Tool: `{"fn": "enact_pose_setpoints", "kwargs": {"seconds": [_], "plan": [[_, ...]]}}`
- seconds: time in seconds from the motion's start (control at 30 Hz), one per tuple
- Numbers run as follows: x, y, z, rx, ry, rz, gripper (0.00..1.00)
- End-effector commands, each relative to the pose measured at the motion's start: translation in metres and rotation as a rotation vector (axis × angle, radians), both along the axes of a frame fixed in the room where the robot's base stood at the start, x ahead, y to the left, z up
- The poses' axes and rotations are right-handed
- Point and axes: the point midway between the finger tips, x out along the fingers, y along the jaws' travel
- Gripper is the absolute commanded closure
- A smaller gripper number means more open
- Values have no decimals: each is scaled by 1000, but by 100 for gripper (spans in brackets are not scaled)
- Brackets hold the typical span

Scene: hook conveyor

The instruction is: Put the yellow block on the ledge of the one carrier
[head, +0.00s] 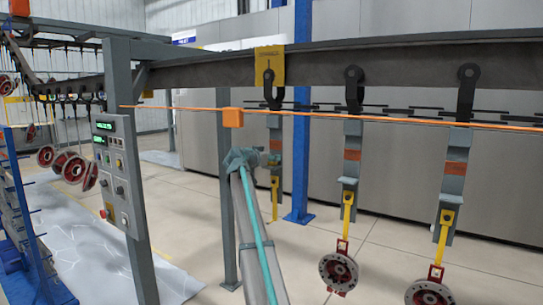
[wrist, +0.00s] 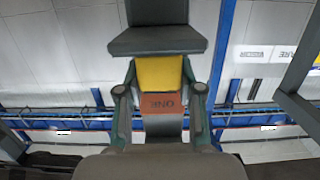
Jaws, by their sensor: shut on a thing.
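The yellow block (wrist: 160,72) sits between the two fingers of my gripper (wrist: 160,92) in the wrist view, and the gripper is shut on it. Behind it is the one carrier, with a brown-orange plate (wrist: 162,104) lettered ONE, seen upside down. A dark grey ledge-like slab (wrist: 155,41) borders the block's upper edge in the picture; I cannot tell whether they touch. In the head view my gripper (head: 246,158) is beside the leftmost near carrier (head: 275,138), under the yellow bracket. The block cannot be made out there.
Two more carriers with orange plates (head: 352,155) (head: 457,154) hang to the right, with red-and-grey wheel parts (head: 339,272) below. An orange line with an orange box (head: 232,117) crosses in front. A control panel (head: 115,175) stands left, a blue post (head: 301,150) behind.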

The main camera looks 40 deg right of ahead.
Motion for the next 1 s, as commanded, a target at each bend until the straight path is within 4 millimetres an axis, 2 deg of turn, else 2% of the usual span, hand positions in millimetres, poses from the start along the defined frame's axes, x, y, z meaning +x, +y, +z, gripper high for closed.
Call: {"fn": "enact_pose_setpoints", "kwargs": {"seconds": [0.37, 0.4, 0.53, 0.93, 1.0], "plan": [[0, 0, -5, -1, -1, 1, 99], [0, 0, -4, -1, -1, 1, 60], [0, 0, -4, -1, -1, 0, 39], [0, 0, 0, -1, -1, 1, 39], [-2, 7, -3, -1, -2, 2, 39]]}}
